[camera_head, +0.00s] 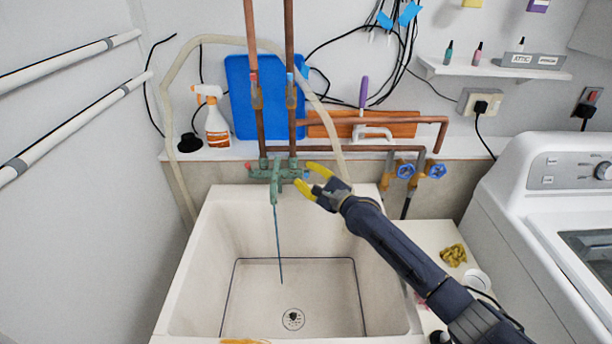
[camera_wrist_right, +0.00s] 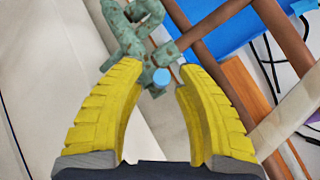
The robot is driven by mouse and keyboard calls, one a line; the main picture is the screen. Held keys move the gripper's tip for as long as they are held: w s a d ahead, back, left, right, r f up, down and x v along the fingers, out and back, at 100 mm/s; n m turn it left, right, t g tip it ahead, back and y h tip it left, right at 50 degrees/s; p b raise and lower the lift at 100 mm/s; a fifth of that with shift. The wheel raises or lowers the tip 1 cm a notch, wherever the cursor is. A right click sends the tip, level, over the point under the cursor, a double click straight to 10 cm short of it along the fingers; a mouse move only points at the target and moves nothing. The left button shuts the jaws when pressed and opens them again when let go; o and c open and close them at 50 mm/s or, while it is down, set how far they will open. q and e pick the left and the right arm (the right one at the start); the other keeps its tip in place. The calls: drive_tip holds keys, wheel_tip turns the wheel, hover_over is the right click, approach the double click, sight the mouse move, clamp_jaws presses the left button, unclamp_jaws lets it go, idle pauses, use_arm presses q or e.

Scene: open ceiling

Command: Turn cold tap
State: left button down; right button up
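The green, weathered tap fixture (camera_head: 275,172) sits on the wall behind the sink, and it fills the top of the right wrist view (camera_wrist_right: 132,28). Its blue-ended cold handle (camera_wrist_right: 161,78) points toward my right gripper. My right gripper (camera_head: 303,173), with yellow fingers, is open at the fixture's right side. In the wrist view, the blue end lies between the two fingertips (camera_wrist_right: 160,66), with gaps visible on both sides. A thin dark blue line (camera_head: 279,240) runs from the spout down into the basin. My left gripper is out of view.
The white sink (camera_head: 190,290) is below. Copper pipes (camera_head: 290,60) rise behind the tap. A spray bottle (camera_head: 217,122) stands on the ledge at left. A washing machine (camera_head: 545,185) is at far right.

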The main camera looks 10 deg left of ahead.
drive_tip(key=shift+w+a, duration=0.15)
clamp_jaws()
idle(0.4)
drive_tip(key=shift+r, duration=0.1)
